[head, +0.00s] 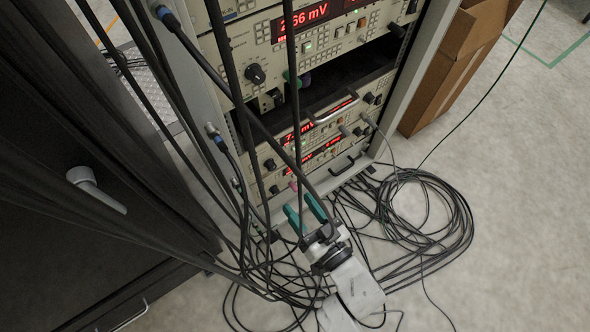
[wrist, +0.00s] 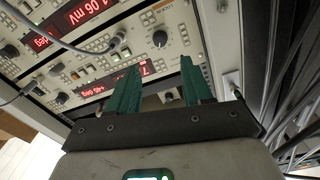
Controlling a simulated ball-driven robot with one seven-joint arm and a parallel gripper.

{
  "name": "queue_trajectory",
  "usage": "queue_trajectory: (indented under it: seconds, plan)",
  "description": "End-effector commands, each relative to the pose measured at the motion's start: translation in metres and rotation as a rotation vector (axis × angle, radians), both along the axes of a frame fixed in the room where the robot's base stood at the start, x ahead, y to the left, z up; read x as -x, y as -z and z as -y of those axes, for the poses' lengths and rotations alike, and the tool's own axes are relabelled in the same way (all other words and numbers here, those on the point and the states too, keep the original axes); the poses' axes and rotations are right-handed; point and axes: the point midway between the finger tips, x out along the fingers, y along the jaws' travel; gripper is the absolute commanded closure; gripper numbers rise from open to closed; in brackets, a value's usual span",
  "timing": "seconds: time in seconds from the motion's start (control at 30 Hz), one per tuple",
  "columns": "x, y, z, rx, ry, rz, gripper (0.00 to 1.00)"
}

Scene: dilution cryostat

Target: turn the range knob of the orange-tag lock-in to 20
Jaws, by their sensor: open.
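Several lock-ins with red displays are stacked in the rack. My gripper (wrist: 158,80) has two teal fingers, parted and empty, pointing at the panels and apart from the knob. In the head view my gripper (head: 306,212) is low in front of the bottom lock-in (head: 310,160).
Dark cables hang across the rack front and partly hide the panels. A tangle of black cable (head: 440,215) lies on the floor at the rack's foot. A cardboard box (head: 455,65) stands right of the rack. A dark cabinet (head: 80,200) is at left.

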Motion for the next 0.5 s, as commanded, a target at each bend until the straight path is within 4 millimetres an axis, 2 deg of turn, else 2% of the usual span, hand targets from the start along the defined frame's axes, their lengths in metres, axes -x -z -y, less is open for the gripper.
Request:
queue_trajectory:
  seconds: [0.5]
  plan:
    - [-0.072, 0.002, -0.045, 0.001, 0.002, 0.002, 0.50]
